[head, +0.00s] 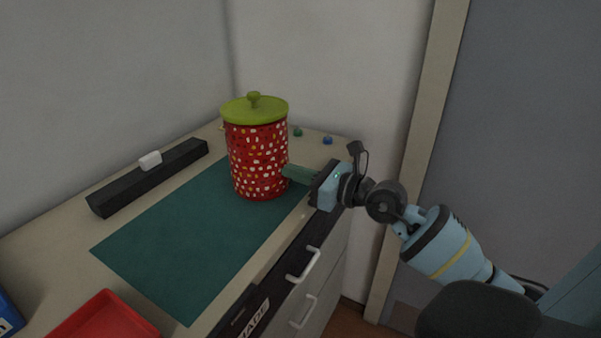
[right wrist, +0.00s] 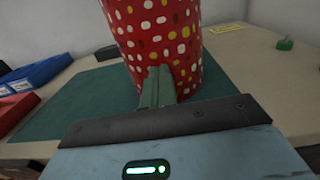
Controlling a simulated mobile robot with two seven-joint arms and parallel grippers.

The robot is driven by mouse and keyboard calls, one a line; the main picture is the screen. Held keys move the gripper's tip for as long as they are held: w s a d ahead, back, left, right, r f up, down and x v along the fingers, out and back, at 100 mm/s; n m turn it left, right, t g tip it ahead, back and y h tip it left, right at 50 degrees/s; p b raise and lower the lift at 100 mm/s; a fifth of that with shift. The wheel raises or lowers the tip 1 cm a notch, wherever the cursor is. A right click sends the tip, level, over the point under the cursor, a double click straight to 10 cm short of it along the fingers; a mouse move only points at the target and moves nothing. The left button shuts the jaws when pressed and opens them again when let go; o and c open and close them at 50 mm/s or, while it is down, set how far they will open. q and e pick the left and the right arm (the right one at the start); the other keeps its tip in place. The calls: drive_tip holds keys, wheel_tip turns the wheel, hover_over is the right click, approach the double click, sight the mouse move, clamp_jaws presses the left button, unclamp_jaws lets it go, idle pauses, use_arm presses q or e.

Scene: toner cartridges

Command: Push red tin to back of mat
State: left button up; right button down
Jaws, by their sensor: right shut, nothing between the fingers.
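The red tin (head: 256,158) has coloured spots and a lime-green lid (head: 255,110). It stands upright on the dark green mat (head: 185,237), near the mat's far right end. My right gripper (head: 287,171) is shut and empty, with its green fingertips at the tin's right side in the head view. In the right wrist view the shut fingers (right wrist: 158,88) are right in front of the tin (right wrist: 158,40), touching it or nearly so. The mat (right wrist: 90,100) also shows there on the left. My left gripper is not in view.
A red tray (head: 105,322) and a blue bin (head: 8,318) are at the lower left. Green (head: 297,131) and blue (head: 327,140) small items lie behind the tin, near the wall.

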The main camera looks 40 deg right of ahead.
sight(263, 163)
drive_tip(key=p+x, duration=0.1)
drive_tip(key=x, duration=0.6)
drive_tip(key=shift+w+a+r+p, duration=0.1)
drive_tip(key=shift+w+p, duration=0.2)
drive_tip(key=shift+p, duration=0.05)
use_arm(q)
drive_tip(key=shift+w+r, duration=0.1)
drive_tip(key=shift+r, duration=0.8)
use_arm(e)
drive_tip(key=shift+w+a, duration=0.2)
drive_tip(key=shift+w, duration=0.1)
drive_tip(key=shift+d, duration=0.1)
